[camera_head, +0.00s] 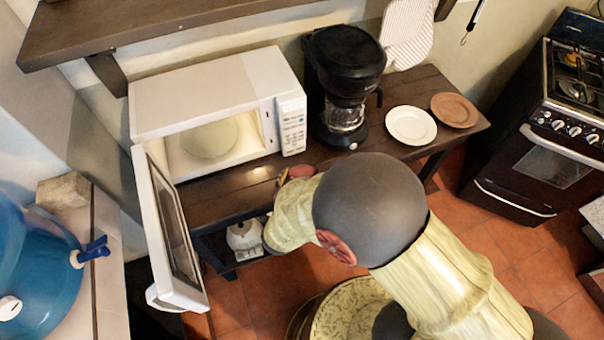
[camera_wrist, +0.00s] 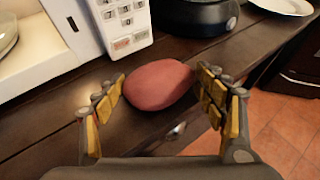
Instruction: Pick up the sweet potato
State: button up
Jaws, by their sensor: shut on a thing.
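The sweet potato (camera_wrist: 160,85) is a reddish-pink, rounded oblong at the front edge of the dark wooden table (camera_wrist: 55,110). My gripper (camera_wrist: 161,88) has one finger on each side of it, and the yellow pads are shut on its two ends. In the head view a small part of the sweet potato (camera_head: 301,171) shows by my gripper (camera_head: 290,178), and my arm hides much of both. I cannot tell whether the sweet potato touches the table or is slightly above it.
A white microwave (camera_head: 200,95) stands behind with its door (camera_head: 172,235) swung open to the left of my gripper. A black coffee maker (camera_head: 345,75), a white plate (camera_head: 411,125) and a brown plate (camera_head: 454,110) are to the right. A wall shelf (camera_head: 130,25) hangs above.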

aim_at(302, 175)
jog(key=shift+r, duration=0.1)
jog(key=shift+c, duration=1)
jog(key=shift+r, duration=0.2)
jog(key=c, duration=0.4)
jog(key=shift+r+p, duration=0.3)
jog(key=shift+r, duration=0.05)
jog(key=shift+c, duration=1.3)
notch_tip(302, 175, up, 3)
jog(key=shift+f+p, duration=0.2)
jog(key=shift+p, duration=0.3)
jog(key=shift+c, duration=1.2)
jog(key=s+r, duration=0.1)
jog(key=r, duration=0.1)
jog(key=s+d+r+p, duration=0.2)
jog(key=s+r, duration=0.1)
jog(key=shift+s+d+r, duration=0.1)
jog(key=shift+d+r, duration=0.15)
jog(key=shift+r, duration=0.05)
grip_shut()
jog(key=s+d+r+p, duration=0.2)
jog(key=s+d+r, duration=0.1)
jog(key=s, duration=0.5)
jog(key=shift+d+r, duration=0.25)
jog(key=shift+d, duration=0.6)
jog(key=shift+o, duration=0.9)
grip_release()
jog(key=shift+w, duration=0.1)
jog(key=o, duration=1.8)
